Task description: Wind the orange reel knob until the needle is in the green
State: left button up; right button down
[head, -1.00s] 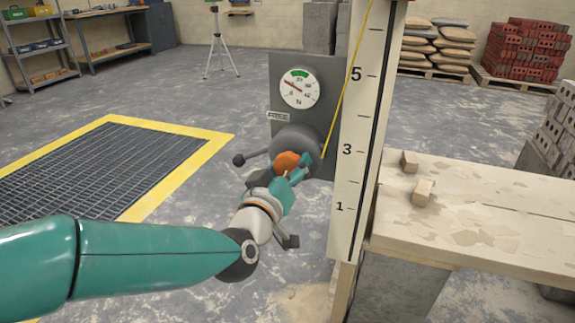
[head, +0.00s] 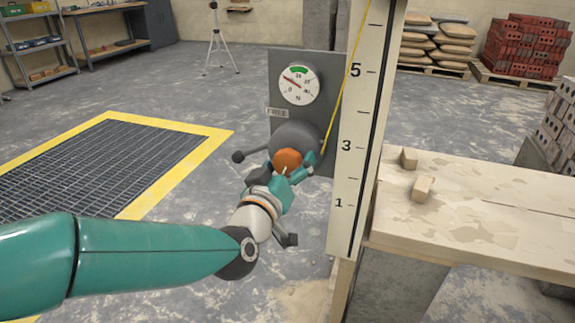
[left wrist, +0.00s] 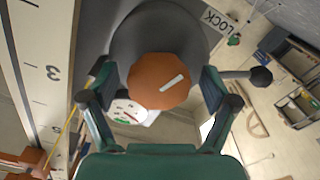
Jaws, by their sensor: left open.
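The orange reel knob (head: 287,160) sits on the front of a dark grey reel drum (head: 297,138). In the left wrist view the knob (left wrist: 158,85) faces me with a white mark on it. My left gripper (head: 288,177) is open at the knob; in the left wrist view its fingers (left wrist: 158,98) stand on either side, apart from it. The gauge (head: 298,84) has a green band at the top. Its red needle points up and left, outside the green. The gauge shows partly behind the knob in the left wrist view (left wrist: 128,110). My right gripper is not in view.
A yellow line runs up beside the numbered white board (head: 352,130). A plank bench (head: 480,210) with two small wood blocks stands to the right.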

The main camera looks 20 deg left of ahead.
pick_arm(q)
jog(key=s, duration=0.7)
jog(key=shift+s+a, duration=0.15)
jog(key=shift+s, duration=0.05)
jog(key=shift+f, duration=0.1)
dwell(0.8)
jog(key=s+n+b, duration=0.4)
jog(key=s, duration=0.5)
jog(key=w+p, duration=0.2)
jog(key=w, duration=1.3)
jog(key=shift+w+p, duration=0.15)
jog(key=shift+p, duration=0.25)
jog(key=shift+w+r, duration=0.2)
jog(key=shift+w, duration=0.45)
